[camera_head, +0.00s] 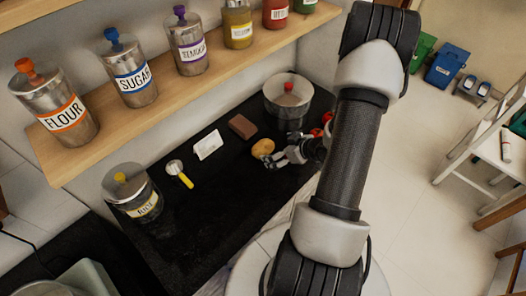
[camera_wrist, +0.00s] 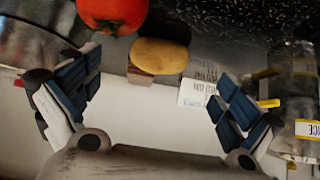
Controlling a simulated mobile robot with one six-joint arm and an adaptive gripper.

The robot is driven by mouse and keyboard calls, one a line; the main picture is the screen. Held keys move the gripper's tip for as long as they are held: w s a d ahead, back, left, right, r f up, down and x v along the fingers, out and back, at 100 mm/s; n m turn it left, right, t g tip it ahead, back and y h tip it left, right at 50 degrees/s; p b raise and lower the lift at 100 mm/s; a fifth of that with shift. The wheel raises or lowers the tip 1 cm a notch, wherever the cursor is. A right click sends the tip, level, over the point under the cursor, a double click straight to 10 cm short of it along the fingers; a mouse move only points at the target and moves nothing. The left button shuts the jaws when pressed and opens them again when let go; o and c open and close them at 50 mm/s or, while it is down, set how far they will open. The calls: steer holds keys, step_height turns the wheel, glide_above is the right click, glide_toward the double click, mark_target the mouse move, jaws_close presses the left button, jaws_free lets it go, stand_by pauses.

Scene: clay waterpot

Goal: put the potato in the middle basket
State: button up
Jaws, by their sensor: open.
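The potato (camera_head: 262,148) lies on the black counter, yellow-brown and oval. My gripper (camera_head: 283,153) is open beside it, low over the counter, to its right in the head view. In the wrist view the potato (camera_wrist: 160,56) shows beyond and between the spread fingers of my gripper (camera_wrist: 155,80). The fingers appear apart from it and hold nothing. I cannot make out a middle basket in either view.
A red tomato (camera_wrist: 112,14) is close to the potato. On the counter (camera_head: 215,215) are a brown block (camera_head: 242,126), a white card (camera_head: 207,145), a yellow-handled tool (camera_head: 182,175), a metal pot (camera_head: 285,103) and a rice canister (camera_head: 131,192). A shelf (camera_head: 172,90) holds several canisters.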

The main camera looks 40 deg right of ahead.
mark_target(266, 148)
steer(key=b+x, duration=0.1)
steer(key=x, duration=0.1)
steer(key=b+x, duration=0.1)
steer(key=x, duration=0.5)
steer(key=shift+w+a+r+b, duration=0.2)
steer(key=shift+w+b, duration=0.1)
steer(key=shift+b, duration=0.1)
steer(key=shift+r, duration=0.1)
steer(key=shift+c, duration=0.5)
steer(key=c, duration=1.3)
steer(key=shift+r, duration=0.1)
